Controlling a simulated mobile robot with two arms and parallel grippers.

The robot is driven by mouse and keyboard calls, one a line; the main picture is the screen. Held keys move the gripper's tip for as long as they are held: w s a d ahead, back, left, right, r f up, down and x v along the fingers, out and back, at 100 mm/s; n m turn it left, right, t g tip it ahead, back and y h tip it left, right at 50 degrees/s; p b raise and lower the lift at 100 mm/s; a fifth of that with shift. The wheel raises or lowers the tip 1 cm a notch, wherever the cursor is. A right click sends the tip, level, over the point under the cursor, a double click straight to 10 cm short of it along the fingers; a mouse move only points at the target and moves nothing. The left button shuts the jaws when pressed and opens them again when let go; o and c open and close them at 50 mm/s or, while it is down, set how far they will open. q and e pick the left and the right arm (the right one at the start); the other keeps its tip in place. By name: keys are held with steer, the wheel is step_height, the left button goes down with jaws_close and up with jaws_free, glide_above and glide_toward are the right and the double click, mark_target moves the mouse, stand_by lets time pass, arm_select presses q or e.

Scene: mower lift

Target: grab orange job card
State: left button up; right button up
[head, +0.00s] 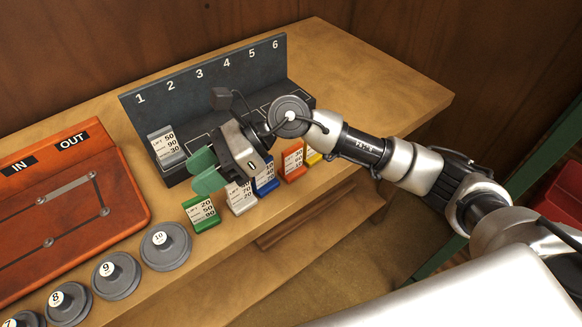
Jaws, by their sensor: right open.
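The orange job card (293,161) stands upright on the bench near its front edge, between the blue card (266,178) and the yellow card (313,154). My right gripper (205,171) has green fingertips and is open and empty. It hangs above and to the left of the orange card, over the area behind the green card (201,211) and white card (241,197). The gripper and its wrist partly cover the white and blue cards and the rack. My left gripper does not show.
A dark rack (262,66) numbered 1 to 6 stands behind, with a grey card (162,145) in slot 1. An orange IN/OUT board (122,208) lies at left. Several numbered round weights (165,246) line the front left. The bench's right end (400,92) is clear.

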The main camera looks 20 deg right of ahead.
steer(key=w+d+f+n+t+h, duration=0.1)
steer(key=w+d+f+n+h, duration=0.3)
steer(key=d+h, duration=0.4)
steer(key=r+t+h, duration=0.1)
steer(key=r+h, duration=0.1)
steer(key=h, duration=0.4)
glide_above(294, 147)
steer(key=f, duration=0.5)
steer(key=shift+s+d+f+p, duration=0.1)
steer(key=shift+s+d+p, duration=0.1)
steer(key=shift+s+p, duration=0.15)
steer(key=f, duration=0.1)
steer(key=f+p, duration=0.1)
steer(key=f, duration=0.2)
steer(key=shift+w+a+f+p, duration=0.15)
steer(key=shift+w+f+p, duration=0.2)
steer(key=shift+p, duration=0.05)
steer(key=shift+f, duration=0.55)
jaws_close()
